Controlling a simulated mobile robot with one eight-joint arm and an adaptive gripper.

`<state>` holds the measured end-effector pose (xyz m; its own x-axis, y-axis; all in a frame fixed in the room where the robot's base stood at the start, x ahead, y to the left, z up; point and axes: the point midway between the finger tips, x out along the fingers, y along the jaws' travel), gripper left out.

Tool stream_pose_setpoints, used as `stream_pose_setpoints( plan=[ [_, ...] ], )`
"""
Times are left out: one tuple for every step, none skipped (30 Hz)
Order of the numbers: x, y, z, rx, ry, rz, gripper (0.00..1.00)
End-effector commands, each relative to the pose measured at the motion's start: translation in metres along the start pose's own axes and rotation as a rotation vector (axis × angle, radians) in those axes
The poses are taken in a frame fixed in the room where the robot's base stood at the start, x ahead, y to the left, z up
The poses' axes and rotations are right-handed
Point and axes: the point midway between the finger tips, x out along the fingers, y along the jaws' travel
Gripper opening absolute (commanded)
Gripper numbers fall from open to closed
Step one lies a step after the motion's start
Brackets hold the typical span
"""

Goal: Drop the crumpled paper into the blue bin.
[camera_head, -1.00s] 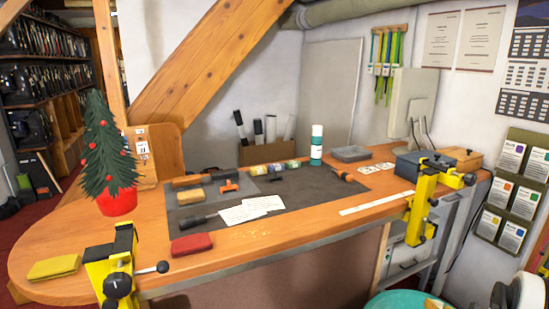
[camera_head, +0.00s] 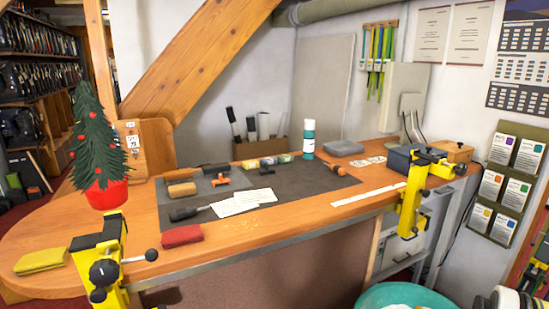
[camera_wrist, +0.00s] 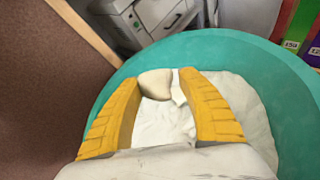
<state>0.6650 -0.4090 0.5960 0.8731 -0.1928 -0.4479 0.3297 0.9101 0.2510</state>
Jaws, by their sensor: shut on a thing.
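In the wrist view, the two yellow fingers of my gripper (camera_wrist: 163,84) are closed around a small pale beige lump, apparently the crumpled paper (camera_wrist: 155,83). It sits between the fingertips. Below it in that picture is a round teal-green bin (camera_wrist: 75,128) with a white, creased lining or contents. The gripper is above the bin's opening, inside the rim as seen from the wrist. I cannot tell how high the paper is over the lining. The head view shows only the top of the bin (camera_head: 367,299) at the bottom edge; the paper and fingers cannot be made out there.
A wooden bench (camera_head: 290,231) with a dark mat, tools, cards and bottle (camera_head: 308,140) stands left of the bin. A yellow clamp (camera_head: 411,200) juts from its right front edge. A grey cabinet (camera_wrist: 150,22) and coloured binders (camera_wrist: 296,28) stand beyond the bin.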

Motion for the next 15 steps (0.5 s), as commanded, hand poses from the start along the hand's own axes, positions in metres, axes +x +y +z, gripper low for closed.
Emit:
stream_pose_setpoints(
  plan=[
    [-0.0001,0.0001,0.0003,0.000,0.000,0.000,0.36],
    [-0.0002,0.0001,0.0003,0.000,0.000,0.000,0.51],
    [-0.0002,0.0001,0.0004,0.000,0.000,0.000,0.63],
    [-0.0001,0.0001,0.0004,0.000,0.000,0.000,0.72],
    [-0.0002,0.0001,0.0004,0.000,0.000,0.000,0.72],
    [-0.0001,0.0001,0.0004,0.000,0.000,0.000,0.72],
    [-0.0001,0.0001,0.0004,0.000,0.000,0.000,0.72],
    [-0.0001,0.0001,0.0004,0.000,0.000,0.000,0.72],
    [-0.0001,0.0001,0.0004,0.000,0.000,0.000,0.72],
    [-0.0001,0.0001,0.0004,0.000,0.000,0.000,0.72],
    [-0.0001,0.0001,0.0004,0.000,0.000,0.000,0.72],
    [-0.0002,0.0001,0.0005,0.000,0.000,0.000,0.72],
    [-0.0004,0.0002,0.0010,0.000,0.000,0.000,0.72],
    [-0.0009,0.0005,0.0020,0.000,0.000,0.000,0.72],
    [-0.0019,0.0011,0.0043,0.000,0.000,0.000,0.72]
  ],
)
